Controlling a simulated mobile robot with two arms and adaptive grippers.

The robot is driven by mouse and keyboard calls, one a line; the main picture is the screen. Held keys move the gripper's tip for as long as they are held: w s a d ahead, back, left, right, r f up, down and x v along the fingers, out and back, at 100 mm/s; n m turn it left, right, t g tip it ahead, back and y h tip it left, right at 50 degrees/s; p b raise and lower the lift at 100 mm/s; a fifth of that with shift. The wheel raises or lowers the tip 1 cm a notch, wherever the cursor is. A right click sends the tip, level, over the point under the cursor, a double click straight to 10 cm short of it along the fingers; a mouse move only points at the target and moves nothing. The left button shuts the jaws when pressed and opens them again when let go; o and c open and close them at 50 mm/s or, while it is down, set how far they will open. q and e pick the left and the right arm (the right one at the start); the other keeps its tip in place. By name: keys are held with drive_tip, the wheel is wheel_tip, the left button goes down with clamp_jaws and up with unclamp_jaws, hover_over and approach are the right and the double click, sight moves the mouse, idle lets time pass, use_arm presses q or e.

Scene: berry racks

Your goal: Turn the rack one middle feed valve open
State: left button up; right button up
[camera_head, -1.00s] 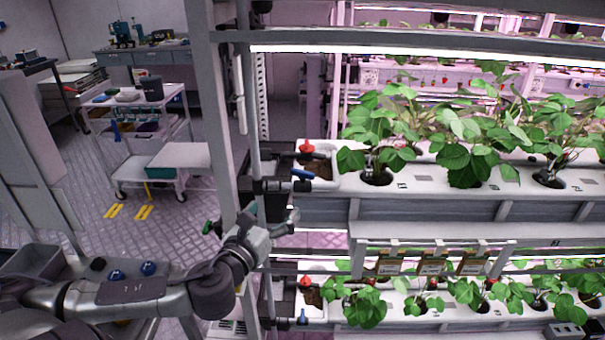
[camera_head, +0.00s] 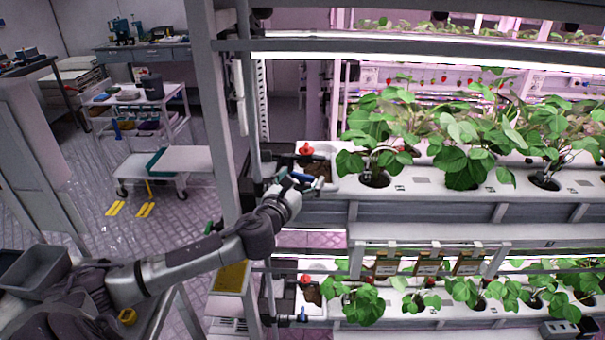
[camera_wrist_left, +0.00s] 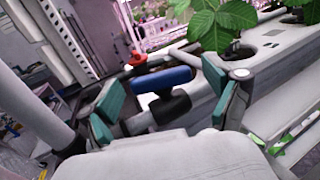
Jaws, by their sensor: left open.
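The middle feed valve has a blue lever handle (camera_head: 304,177) on a dark pipe at the left end of the middle rack tier. My left gripper (camera_head: 288,187) is at this valve in the head view and partly covers it. In the left wrist view the blue handle (camera_wrist_left: 163,80) lies crosswise between the teal pads of my open left gripper (camera_wrist_left: 160,88). I cannot tell whether a pad touches the handle. Below it is a dark valve body (camera_wrist_left: 165,108). My right gripper is not in view.
A red knob (camera_head: 306,149) sits just behind the blue handle, beside a white planter trough (camera_head: 425,209) with leafy plants. A grey rack post (camera_head: 226,120) stands left of the valve. A lower tier has another blue handle (camera_head: 302,314).

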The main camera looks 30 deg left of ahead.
use_arm(q)
drive_tip(key=shift+w, duration=0.45)
drive_tip(key=shift+c, duration=0.3)
drive_tip(key=c, duration=1.1)
drive_tip(key=n+y+p, duration=0.2)
drive_tip(key=y, duration=0.1)
drive_tip(key=shift+r+g+p, duration=0.25)
drive_tip(key=shift+g+p, duration=0.15)
drive_tip(key=shift+n+g+y+p, duration=0.35)
drive_tip(key=shift+n+y, duration=0.15)
drive_tip(key=shift+y, duration=0.2)
drive_tip(key=shift+f+n+g+y+p, duration=0.25)
drive_tip(key=shift+n+g+y, duration=0.4)
drive_tip(key=shift+y, duration=0.35)
drive_tip(key=o, duration=1.2)
drive_tip(key=shift+c, duration=0.2)
